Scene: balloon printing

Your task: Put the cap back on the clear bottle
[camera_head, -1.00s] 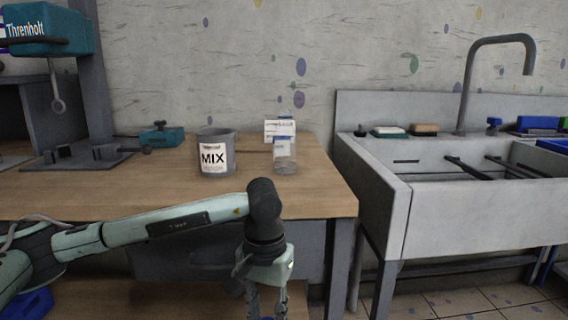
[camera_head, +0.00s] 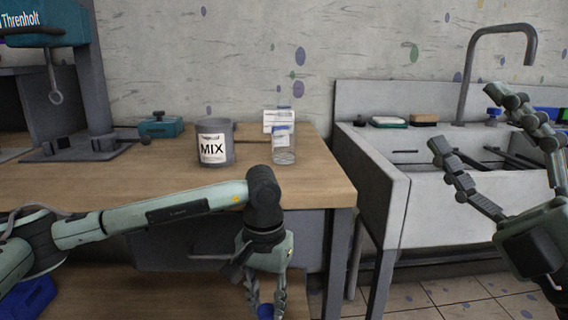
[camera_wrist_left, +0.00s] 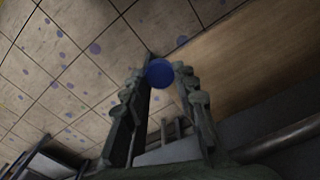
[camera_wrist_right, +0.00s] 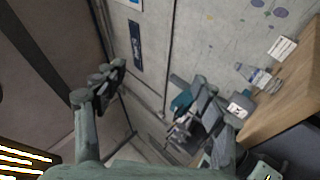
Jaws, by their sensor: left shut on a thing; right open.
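The clear bottle (camera_head: 284,152) stands upright near the right end of the wooden table (camera_head: 100,190), with a white and blue label. It also shows in the right wrist view (camera_wrist_right: 258,76). My left gripper (camera_head: 264,306) hangs below the tabletop edge, shut on a blue cap (camera_wrist_left: 159,73), which sits between its fingertips in the left wrist view. The cap also shows in the head view (camera_head: 265,311), low at the bottom edge. My right gripper (camera_head: 468,140) is raised in front of the sink, its fingers spread wide and empty, well right of the bottle.
A grey MIX pot (camera_head: 216,146) stands left of the bottle. A white labelled box (camera_head: 277,118) is behind the bottle. A teal press (camera_head: 60,80) fills the far left. A sink (camera_head: 440,215) stands to the right. The table front is clear.

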